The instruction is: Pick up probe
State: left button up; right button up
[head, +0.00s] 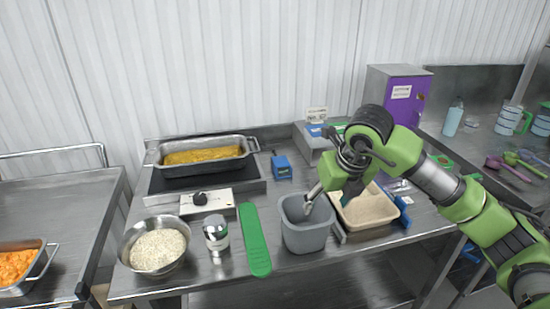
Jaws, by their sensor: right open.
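My right gripper (326,203) is open, pointing down above the area between a grey tub (305,238) and a beige tray (368,214). One finger overlaps the tub's opening in the picture; the other shows in front of the tray. I cannot tell how high they are. No probe can be made out clearly. A small blue device (282,167) stands behind the tub; whether a probe belongs to it is too small to tell. My left gripper is not in view.
A green flat tool (254,239) lies left of the tub. A metal can (216,235) and a bowl of rice (156,246) stand further left. A pan of yellow food (204,156) sits on the cooker behind. A purple box (408,92) stands at the back right.

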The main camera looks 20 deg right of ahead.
aim_at(281, 167)
jog(key=i, duration=1.1)
